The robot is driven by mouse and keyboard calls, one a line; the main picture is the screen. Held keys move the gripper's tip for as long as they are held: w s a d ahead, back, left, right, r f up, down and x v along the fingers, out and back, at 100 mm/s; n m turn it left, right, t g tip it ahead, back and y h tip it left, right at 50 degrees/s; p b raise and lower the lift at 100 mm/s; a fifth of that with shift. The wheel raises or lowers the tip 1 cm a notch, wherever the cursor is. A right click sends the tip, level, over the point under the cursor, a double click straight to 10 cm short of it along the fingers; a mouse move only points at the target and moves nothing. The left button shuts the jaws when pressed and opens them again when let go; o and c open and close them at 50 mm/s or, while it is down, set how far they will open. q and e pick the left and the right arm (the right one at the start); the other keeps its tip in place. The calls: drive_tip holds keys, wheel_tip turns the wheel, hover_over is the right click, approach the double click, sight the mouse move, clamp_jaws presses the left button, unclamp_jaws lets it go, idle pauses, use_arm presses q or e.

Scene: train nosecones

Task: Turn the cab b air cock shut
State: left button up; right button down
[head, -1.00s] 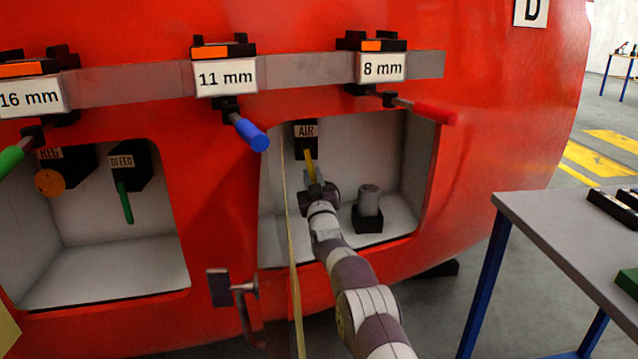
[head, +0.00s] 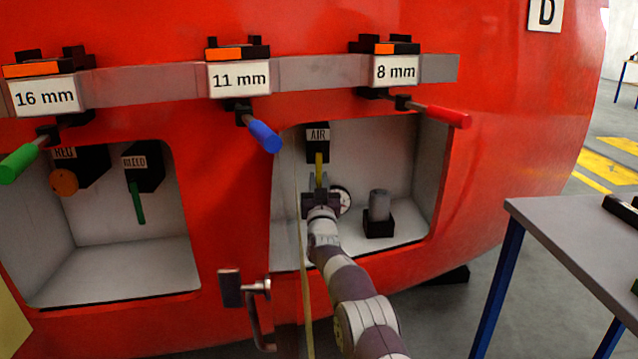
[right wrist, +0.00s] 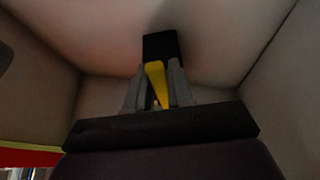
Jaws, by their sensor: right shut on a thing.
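The air cock is a black block (head: 317,144) labelled AIR on the back wall of the right-hand recess. Its yellow handle (head: 319,168) hangs straight down. My right gripper (head: 319,184) reaches into the recess, shut on the lower part of the yellow handle. In the right wrist view, the yellow handle (right wrist: 155,82) shows between the two grey fingers, with the black block (right wrist: 161,47) beyond it. My left gripper is not in view.
A gauge (head: 342,200) and a grey cylinder on a black base (head: 379,207) stand beside my gripper in the recess. Red (head: 440,115) and blue (head: 262,134) handled tools hang above. A grey table (head: 575,230) stands at the right.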

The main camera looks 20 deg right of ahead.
drive_tip(key=c, duration=1.1)
unclamp_jaws()
drive_tip(key=p+v, duration=0.1)
drive_tip(key=v, duration=0.6)
drive_tip(key=shift+s+a+f, duration=0.1)
drive_tip(key=shift+s+f, duration=0.05)
drive_tip(key=shift+s, duration=0.05)
